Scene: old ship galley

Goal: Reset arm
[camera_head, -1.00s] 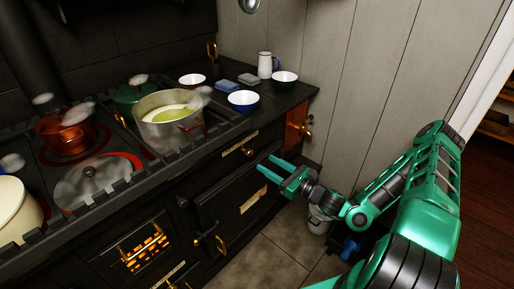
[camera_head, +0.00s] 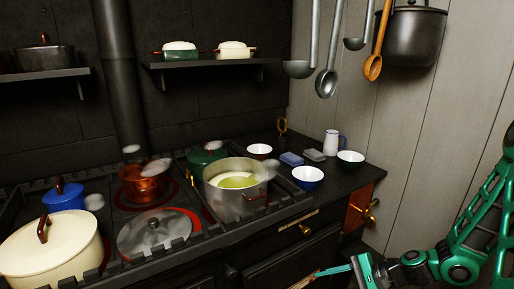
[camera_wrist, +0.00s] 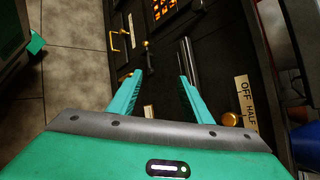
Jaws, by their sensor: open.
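My gripper (camera_head: 338,271) is at the bottom of the head view, in front of the black stove's front face and below its top. It is green, and its fingers point left. In the wrist view my gripper (camera_wrist: 157,88) shows two green fingers spread apart with nothing between them. Beyond the fingers are the stove's dark front, brass handles (camera_wrist: 118,40) and an orange glowing grate (camera_wrist: 165,10). My arm is bent at the lower right of the head view.
The stove top holds a steel pot (camera_head: 228,204) with yellow-green contents, a copper pot (camera_head: 143,183), a cream pot (camera_head: 55,250) and a lid (camera_head: 150,233). Bowls (camera_head: 308,177) and a white jug (camera_head: 331,143) stand on the right counter. Ladles (camera_head: 327,82) hang above. Tiled floor (camera_wrist: 75,65) is clear.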

